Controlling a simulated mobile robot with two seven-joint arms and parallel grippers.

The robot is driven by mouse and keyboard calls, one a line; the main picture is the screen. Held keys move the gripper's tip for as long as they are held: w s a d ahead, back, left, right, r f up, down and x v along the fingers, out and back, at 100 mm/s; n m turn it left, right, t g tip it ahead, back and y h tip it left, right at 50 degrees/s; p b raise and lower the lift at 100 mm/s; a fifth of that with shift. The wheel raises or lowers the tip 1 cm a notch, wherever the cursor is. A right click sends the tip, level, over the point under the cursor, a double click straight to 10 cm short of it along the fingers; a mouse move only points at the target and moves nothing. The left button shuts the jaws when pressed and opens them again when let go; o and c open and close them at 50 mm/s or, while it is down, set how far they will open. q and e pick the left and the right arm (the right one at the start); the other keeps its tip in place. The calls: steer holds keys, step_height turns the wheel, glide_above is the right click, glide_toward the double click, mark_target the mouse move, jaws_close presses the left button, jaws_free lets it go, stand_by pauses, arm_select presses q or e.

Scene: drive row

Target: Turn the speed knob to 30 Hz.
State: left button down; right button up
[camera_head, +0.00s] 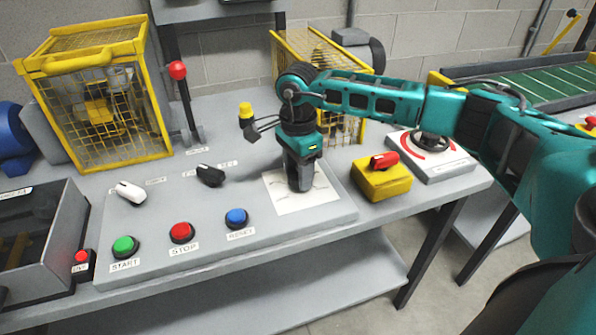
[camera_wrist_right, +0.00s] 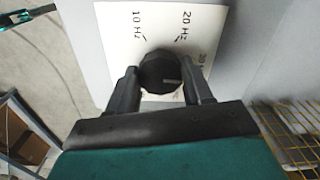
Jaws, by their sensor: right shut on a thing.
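The speed knob (camera_wrist_right: 161,71) is a dark, many-sided knob on a white dial plate (camera_head: 322,199). In the right wrist view, the plate bears the marks 10 Hz and 20 Hz, and a partly covered label that seems to read 30 Hz at the right. A pale mark on the knob's face lies toward its right side; its exact reading is unclear. My right gripper (camera_wrist_right: 164,88) has one finger on each side of the knob and is shut on it. In the head view, the gripper (camera_head: 300,185) points down onto the plate and hides the knob. My left gripper is not in view.
On the same panel are a black selector (camera_head: 210,175), a white selector (camera_head: 131,192), and green (camera_head: 125,246), red (camera_head: 181,232) and blue (camera_head: 237,218) buttons. A yellow box with a red switch (camera_head: 381,179) stands right of the plate. Yellow cages (camera_head: 98,110) stand behind.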

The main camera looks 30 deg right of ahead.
steer(key=shift+r+n, duration=0.1)
steer(key=shift+n, duration=0.3)
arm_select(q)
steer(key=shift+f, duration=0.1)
arm_select(e)
steer(key=o, duration=1)
steer(key=shift+o, duration=0.2)
arm_select(q)
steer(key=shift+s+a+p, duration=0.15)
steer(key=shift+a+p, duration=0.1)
steer(key=shift+p, duration=0.1)
arm_select(e)
step_height(320, 180, up, 13)
